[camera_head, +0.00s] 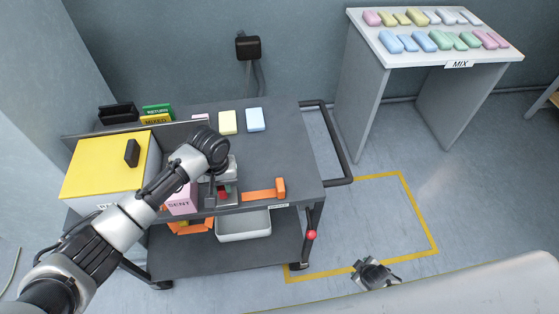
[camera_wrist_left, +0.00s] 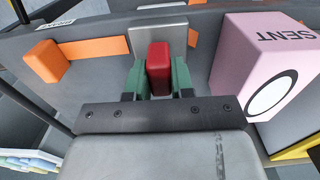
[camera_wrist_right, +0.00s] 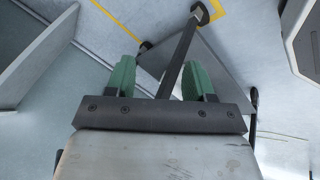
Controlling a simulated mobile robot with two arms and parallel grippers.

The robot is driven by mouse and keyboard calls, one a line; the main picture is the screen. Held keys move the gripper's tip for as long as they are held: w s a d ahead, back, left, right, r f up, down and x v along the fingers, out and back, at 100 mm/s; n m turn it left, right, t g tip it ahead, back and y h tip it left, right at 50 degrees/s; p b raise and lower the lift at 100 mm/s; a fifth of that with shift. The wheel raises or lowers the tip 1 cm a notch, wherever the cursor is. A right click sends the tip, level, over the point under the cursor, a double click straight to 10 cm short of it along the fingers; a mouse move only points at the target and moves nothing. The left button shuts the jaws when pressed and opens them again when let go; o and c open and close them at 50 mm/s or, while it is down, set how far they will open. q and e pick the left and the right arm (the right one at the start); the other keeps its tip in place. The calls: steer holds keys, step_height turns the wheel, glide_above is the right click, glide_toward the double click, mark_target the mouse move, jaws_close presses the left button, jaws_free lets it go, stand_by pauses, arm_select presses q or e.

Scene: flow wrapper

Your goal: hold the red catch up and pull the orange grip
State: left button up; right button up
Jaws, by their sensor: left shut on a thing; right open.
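The red catch (camera_head: 223,195) sits at a small grey plate on the front of the cart top. In the left wrist view the red catch (camera_wrist_left: 158,66) stands between the green fingertips of my left gripper (camera_wrist_left: 158,80), which is shut on it. The orange grip (camera_head: 281,188) is an upright block at the right end of a flat orange bar along the cart's front edge. The orange grip also shows in the left wrist view (camera_wrist_left: 44,62). My right gripper (camera_head: 372,270) is open and empty, low at the front right, well away from the grip.
A pink box marked SENT (camera_head: 181,200) stands just left of the catch. A white box with a yellow lid (camera_head: 105,165) is at the cart's left. A red knob (camera_head: 311,235) is at the cart's right leg. The floor inside the yellow tape (camera_head: 405,192) is clear.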

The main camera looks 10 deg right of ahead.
steer(key=w+d+r+n+t+h, duration=0.1)
steer(key=w+d+r+n+t, duration=0.25)
steer(key=w+r, duration=0.7)
steer(key=w+d+r+n+t, duration=0.25)
steer(key=w+d+r, duration=0.4)
steer(key=w, duration=0.75)
steer(key=w+r+n+h, duration=0.1)
steer(key=w+r, duration=0.3)
steer(key=r, duration=0.3)
steer(key=w+r+n, duration=0.1)
steer(key=w+r, duration=0.4)
steer(key=r, duration=0.1)
step_height(320, 180, up, 8)
steer(key=m+g+y, duration=0.3)
steer(key=m+g, duration=0.8)
steer(key=m, duration=0.5)
glide_above(280, 184)
steer(key=shift+r, duration=0.15)
steer(key=shift+f, duration=0.2)
step_height(280, 184, down, 11)
steer(key=shift+f, duration=0.2)
